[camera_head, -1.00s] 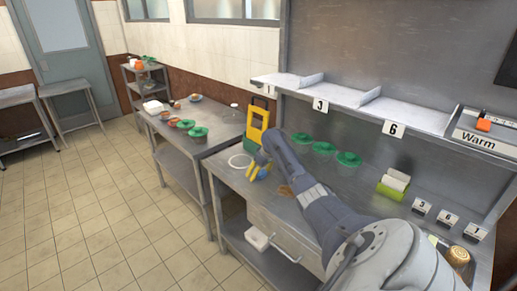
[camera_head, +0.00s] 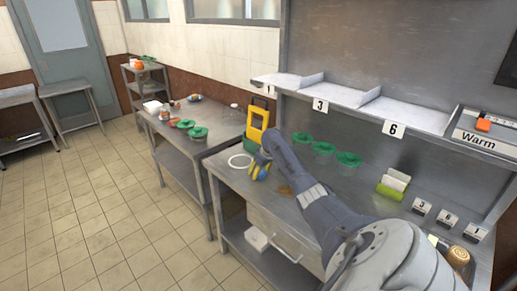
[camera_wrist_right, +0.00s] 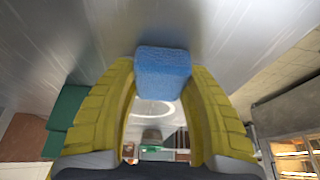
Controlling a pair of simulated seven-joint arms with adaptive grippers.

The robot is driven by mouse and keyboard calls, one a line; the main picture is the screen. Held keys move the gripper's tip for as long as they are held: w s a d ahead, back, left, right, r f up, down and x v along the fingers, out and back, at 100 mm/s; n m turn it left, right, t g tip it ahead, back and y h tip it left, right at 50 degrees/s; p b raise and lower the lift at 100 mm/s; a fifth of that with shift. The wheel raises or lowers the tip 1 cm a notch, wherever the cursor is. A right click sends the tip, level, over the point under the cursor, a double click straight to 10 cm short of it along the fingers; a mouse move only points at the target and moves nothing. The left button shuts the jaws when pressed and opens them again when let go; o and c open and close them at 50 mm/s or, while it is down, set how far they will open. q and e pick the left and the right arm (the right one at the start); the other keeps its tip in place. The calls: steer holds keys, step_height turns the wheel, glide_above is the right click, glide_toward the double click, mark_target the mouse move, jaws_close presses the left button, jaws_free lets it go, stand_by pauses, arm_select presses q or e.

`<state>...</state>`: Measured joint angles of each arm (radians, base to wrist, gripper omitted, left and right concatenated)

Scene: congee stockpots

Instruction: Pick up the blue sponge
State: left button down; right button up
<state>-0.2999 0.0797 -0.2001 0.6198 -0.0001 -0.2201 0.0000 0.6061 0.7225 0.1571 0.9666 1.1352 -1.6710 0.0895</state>
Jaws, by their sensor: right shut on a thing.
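The blue sponge (camera_wrist_right: 163,75) sits between the yellow fingertips of my right gripper (camera_wrist_right: 160,80) in the right wrist view. The fingers press on its two sides, so the gripper is shut on it. In the head view my right gripper (camera_head: 260,167) is low over the left end of the steel counter (camera_head: 290,205). The sponge is small there and mostly hidden by the fingers. I cannot tell how far it is from the counter top. My left gripper is not in view.
A yellow and green caddy (camera_head: 257,124) stands close behind the gripper, with a white ring (camera_head: 240,161) to its left. A brown stain (camera_head: 285,190) lies on the counter nearby. Green-lidded containers (camera_head: 324,148) stand along the back. A green holder (camera_head: 392,187) is further right.

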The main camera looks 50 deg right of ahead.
step_height(320, 180, up, 20)
stand_by(0.6)
steer(key=o, duration=0.4)
steer(key=c, duration=0.4)
steer(key=shift+o, duration=0.2)
steer(key=shift+f, duration=0.15)
